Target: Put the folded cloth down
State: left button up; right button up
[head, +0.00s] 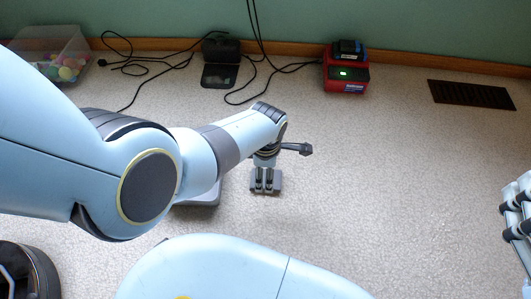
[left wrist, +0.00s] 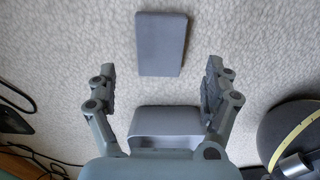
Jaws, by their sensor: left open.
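The folded cloth (left wrist: 161,44) is a blue-grey rectangle in the left wrist view. It appears to lie flat on the speckled floor, beyond my fingertips and between their lines. My left gripper (left wrist: 158,72) is open, its two fingers wide apart on either side, with clear floor showing between them and the cloth. In the head view my left gripper (head: 265,180) points down at the end of the outstretched left arm, near the middle. I cannot pick out the cloth there; the gripper may hide it.
A clear bin of coloured pieces (head: 88,45) is at the far left. A dark floor vent (head: 470,94) lies right. Floor right of the gripper is clear.

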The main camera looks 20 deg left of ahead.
jog(key=s+d+f+m+g+h+p, duration=0.1)
jog(key=s+f+g+p, duration=0.4)
jog(key=g, duration=0.4)
jog(key=shift+s+d+f+g, duration=0.4)
jog(key=shift+s+f, duration=0.3)
jog(key=shift+f, duration=0.25)
